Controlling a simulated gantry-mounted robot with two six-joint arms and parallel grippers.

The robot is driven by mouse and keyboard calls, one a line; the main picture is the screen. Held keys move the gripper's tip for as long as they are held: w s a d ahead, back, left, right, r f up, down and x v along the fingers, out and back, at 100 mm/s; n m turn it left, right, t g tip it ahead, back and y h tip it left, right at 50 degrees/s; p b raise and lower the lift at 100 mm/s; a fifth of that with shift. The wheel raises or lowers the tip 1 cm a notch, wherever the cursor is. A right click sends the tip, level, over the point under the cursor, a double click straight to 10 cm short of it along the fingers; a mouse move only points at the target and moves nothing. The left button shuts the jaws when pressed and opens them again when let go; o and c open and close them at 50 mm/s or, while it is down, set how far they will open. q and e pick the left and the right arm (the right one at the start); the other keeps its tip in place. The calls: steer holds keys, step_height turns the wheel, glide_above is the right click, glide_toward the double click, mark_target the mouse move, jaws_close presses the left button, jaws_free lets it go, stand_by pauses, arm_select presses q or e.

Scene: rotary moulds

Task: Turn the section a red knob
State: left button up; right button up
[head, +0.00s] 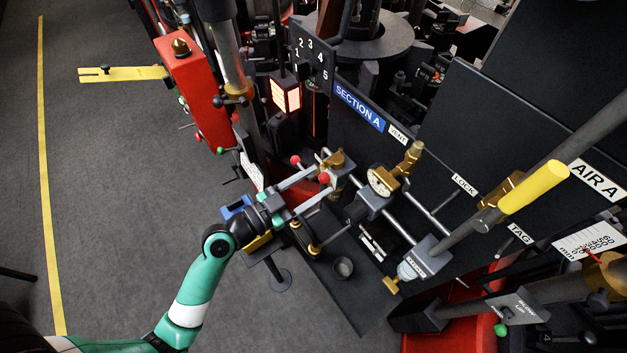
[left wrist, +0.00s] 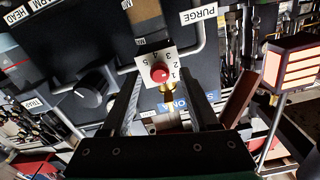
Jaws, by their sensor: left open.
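The red knob (head: 324,178) is a small round ball in front of the dark panel under the blue SECTION A sign (head: 358,107). In the left wrist view the red knob (left wrist: 159,73) sits over a white plate with numbers, upside down there. My left gripper (head: 321,181) is open, with its fingers reaching toward the panel. In the left wrist view the left gripper's (left wrist: 163,85) two dark fingers stand on either side of the knob, with gaps. I cannot tell whether the fingertips reach the knob's depth. My right gripper is not in view.
A second red ball (head: 295,160) stands just left of the fingers. A brass-and-white gauge (head: 382,181) and rods are close on the right. A black dial (left wrist: 91,86) is left of the fingers in the wrist view. Grey floor (head: 110,200) lies open at left.

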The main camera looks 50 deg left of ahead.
arm_select(q)
jaws_close()
stand_by(0.3)
steer(key=shift+n, duration=0.3)
steer(key=n, duration=0.3)
steer(key=shift+n, duration=0.4)
steer(key=n+p, duration=0.1)
steer(key=n, duration=0.3)
steer(key=n+p, duration=0.1)
steer(key=n, duration=0.4)
steer(key=shift+p, duration=0.4)
steer(key=n+p, duration=0.1)
steer(key=n, duration=0.3)
steer(key=shift+n, duration=0.3)
